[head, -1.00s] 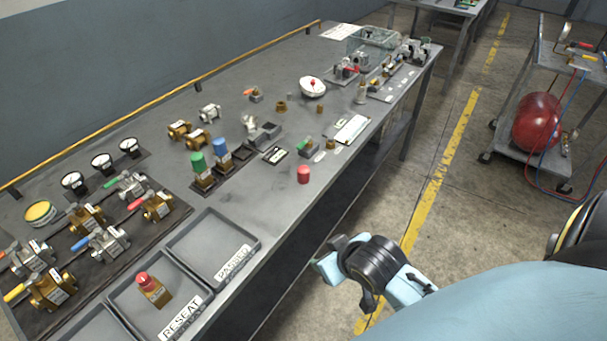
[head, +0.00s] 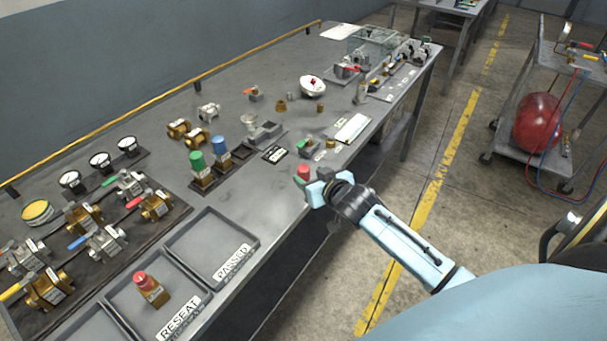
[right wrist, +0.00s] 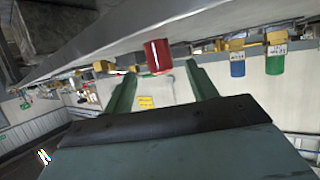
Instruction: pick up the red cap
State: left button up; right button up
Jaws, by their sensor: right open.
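The red cap (head: 303,170) stands upright by itself on the grey bench near its front edge. My right gripper (head: 314,186) is at the bench edge, just in front of the cap, and partly overlaps it in the head view. In the right wrist view, which appears upside down, the red cap (right wrist: 157,57) sits in line with the gap between the two spread fingers (right wrist: 162,88). The gripper is open and empty. I cannot tell whether the cap lies between the fingertips or just past them. My left gripper is not in view.
A brass part with a red top (head: 146,284) sits in the RESEAT tray (head: 196,294). Green-topped (head: 197,161) and blue-topped (head: 220,145) brass parts stand behind the cap. The bench around the cap is mostly clear.

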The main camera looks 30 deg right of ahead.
aim_at(300, 168)
jog(key=shift+r+b+x, duration=0.15)
jog(key=shift+b+x, duration=0.15)
jog(key=shift+x, duration=1.35)
jog(key=shift+r+b+x, duration=0.15)
jog(key=shift+b+x, duration=0.1)
jog(key=shift+x, duration=1.4)
jog(key=shift+w, duration=0.1)
jog(key=c, duration=1.1)
